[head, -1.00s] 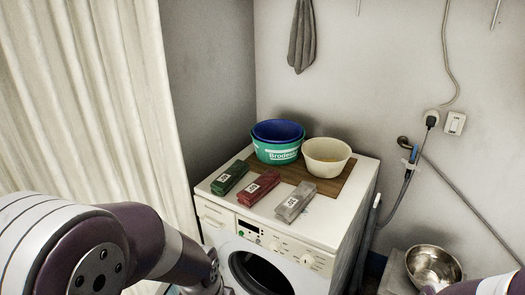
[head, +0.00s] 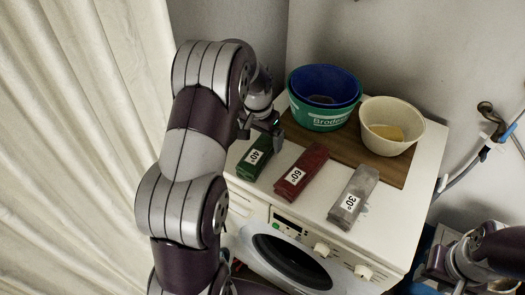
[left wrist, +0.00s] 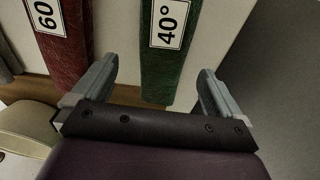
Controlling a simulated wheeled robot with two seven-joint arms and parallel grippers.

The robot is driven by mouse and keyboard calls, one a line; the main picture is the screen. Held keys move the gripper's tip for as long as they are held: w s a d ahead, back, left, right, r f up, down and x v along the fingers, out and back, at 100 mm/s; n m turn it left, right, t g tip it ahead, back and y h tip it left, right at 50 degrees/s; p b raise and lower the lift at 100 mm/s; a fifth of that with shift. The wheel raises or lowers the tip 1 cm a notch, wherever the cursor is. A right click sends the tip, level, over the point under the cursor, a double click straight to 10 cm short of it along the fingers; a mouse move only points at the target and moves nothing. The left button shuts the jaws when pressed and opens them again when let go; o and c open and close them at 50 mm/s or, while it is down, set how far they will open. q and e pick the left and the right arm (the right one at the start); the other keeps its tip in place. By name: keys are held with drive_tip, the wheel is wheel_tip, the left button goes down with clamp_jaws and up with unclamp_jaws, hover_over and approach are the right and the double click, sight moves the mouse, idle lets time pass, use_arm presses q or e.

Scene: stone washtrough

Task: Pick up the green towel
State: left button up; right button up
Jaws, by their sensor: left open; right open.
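The green towel (head: 254,158), folded and tagged 40°, lies at the left of the washing machine top (head: 238,187). It also shows in the left wrist view (left wrist: 163,70), between the spread fingers. My left gripper (head: 262,128) is open and empty, above the far end of the green towel. In the left wrist view my left gripper (left wrist: 158,80) has one finger on each side of the towel, with gaps; I cannot tell its exact height. My right gripper (head: 436,268) is open at the lower right, away from the towels.
A red towel (head: 302,172) tagged 60° lies just right of the green one, and a grey towel (head: 353,197) tagged 30° further right. Behind are a blue basin (head: 325,83) in a green tub (head: 318,117) and a cream bowl (head: 391,125) on a brown board (head: 345,150).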

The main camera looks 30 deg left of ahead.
sight(262, 146)
use_arm(q)
drive_tip(key=f, duration=0.5)
drive_tip(key=shift+w+a+p, duration=0.15)
drive_tip(key=shift+w+p, duration=0.05)
drive_tip(key=shift+p, duration=0.15)
drive_tip(key=shift+w+f, duration=0.1)
drive_tip(key=shift+w, duration=0.05)
drive_tip(key=c, duration=1.1)
